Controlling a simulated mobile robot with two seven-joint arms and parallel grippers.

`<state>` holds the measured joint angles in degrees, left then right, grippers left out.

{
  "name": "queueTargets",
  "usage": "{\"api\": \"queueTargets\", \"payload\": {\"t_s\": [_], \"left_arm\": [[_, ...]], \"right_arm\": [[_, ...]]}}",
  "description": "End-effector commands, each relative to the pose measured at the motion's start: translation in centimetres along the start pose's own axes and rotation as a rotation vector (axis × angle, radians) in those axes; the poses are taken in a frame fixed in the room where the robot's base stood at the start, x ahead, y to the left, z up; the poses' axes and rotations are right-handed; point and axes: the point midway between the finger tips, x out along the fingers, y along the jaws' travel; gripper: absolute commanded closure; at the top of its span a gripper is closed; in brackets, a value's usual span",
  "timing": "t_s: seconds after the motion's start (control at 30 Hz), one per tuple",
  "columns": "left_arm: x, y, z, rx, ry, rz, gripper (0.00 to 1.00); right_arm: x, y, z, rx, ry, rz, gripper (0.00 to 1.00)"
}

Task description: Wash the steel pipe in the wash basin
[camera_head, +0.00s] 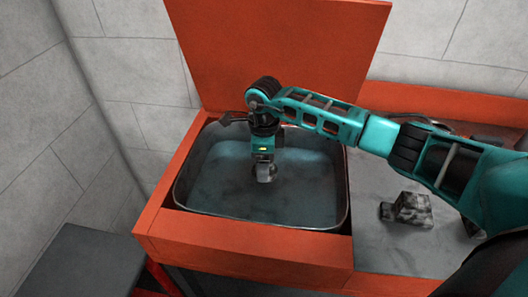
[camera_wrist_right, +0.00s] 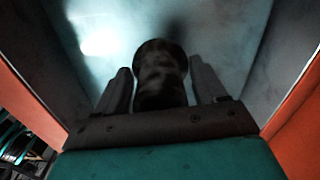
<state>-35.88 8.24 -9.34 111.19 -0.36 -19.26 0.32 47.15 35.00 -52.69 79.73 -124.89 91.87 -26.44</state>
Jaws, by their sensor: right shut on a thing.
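The wash basin (camera_head: 215,205) is a metal tub set in an orange frame, with a bluish surface inside that looks like water. My right arm reaches in from the right, and my right gripper (camera_head: 264,178) points down inside the basin. It is shut on the steel pipe (camera_head: 265,172), a short, greyish cylinder. In the right wrist view the pipe (camera_wrist_right: 160,75) sits upright between the two fingers of the gripper (camera_wrist_right: 160,90), dark and in shadow. I cannot tell whether the pipe touches the water. My left gripper is not in view.
An orange lid (camera_head: 280,50) stands raised behind the basin. A grey block-like part (camera_head: 410,210) lies on the grey worktop (camera_head: 385,245) to the right, under my arm. A dark grey surface (camera_head: 80,262) is at the lower left. Tiled walls close in the left and back.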

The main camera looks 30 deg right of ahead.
Motion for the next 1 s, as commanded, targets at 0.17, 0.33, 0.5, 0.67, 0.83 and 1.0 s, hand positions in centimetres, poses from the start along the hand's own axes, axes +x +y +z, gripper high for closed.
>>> {"api": "queueTargets", "payload": {"t_s": [0.17, 0.33, 0.5, 0.67, 0.83, 1.0], "left_arm": [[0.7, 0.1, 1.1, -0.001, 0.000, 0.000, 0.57], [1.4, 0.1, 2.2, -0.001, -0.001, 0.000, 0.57], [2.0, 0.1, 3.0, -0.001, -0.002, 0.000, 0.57], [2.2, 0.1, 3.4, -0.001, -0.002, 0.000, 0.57], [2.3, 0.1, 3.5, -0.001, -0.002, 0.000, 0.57], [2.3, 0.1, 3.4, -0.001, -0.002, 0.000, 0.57]], "right_arm": [[2.2, 0.0, 0.0, 0.000, -0.001, -0.001, 0.75], [3.8, 0.0, 0.0, -0.001, -0.001, -0.001, 0.75], [5.1, 0.0, 0.0, 0.000, -0.001, -0.001, 0.75], [5.8, 0.0, 0.0, 0.000, -0.001, -0.001, 0.75], [6.0, 0.0, 0.0, 0.000, -0.001, -0.001, 0.75], [6.0, 0.0, 0.0, 0.000, -0.001, -0.001, 0.75]]}}
